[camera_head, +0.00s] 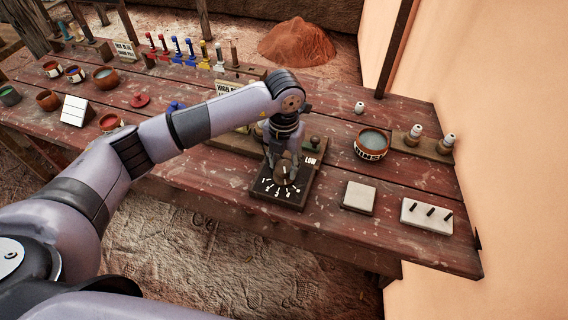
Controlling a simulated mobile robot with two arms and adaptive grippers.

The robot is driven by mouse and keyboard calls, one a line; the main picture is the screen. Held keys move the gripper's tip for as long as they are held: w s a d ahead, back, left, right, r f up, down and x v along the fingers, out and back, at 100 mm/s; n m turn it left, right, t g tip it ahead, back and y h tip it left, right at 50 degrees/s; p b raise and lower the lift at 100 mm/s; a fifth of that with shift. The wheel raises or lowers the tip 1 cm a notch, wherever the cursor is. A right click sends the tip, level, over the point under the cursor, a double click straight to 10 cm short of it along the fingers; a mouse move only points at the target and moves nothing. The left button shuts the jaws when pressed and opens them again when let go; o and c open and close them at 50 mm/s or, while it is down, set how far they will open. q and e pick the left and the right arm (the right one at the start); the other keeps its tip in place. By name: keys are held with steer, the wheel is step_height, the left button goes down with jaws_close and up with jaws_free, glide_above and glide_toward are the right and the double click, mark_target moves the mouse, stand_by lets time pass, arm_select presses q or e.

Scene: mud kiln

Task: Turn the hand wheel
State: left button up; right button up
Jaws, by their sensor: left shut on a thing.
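The hand wheel (287,174) looks like a small round brown-grey dial with a light mark on top. It sits on a black square plate (262,187) with white numbers, on the front part of the wooden table. My left gripper (286,160) points down from above and is shut on the hand wheel. Its fingers and wrist hide the back of the wheel. My right gripper is not in view.
A small knob (315,144) by a "LOW" label stands just behind. A bowl (371,143), a pale square block (358,197) and a white block with black pegs (426,216) lie to the right. Several pots and coloured tools fill the left and back.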

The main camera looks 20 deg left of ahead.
mark_target(284, 166)
arm_select(q)
steer(key=n, duration=0.3)
steer(key=shift+n+b, duration=0.3)
steer(key=shift+n, duration=1.9)
steer(key=o, duration=1.2)
steer(key=shift+c, duration=0.2)
step_height(284, 166, up, 12)
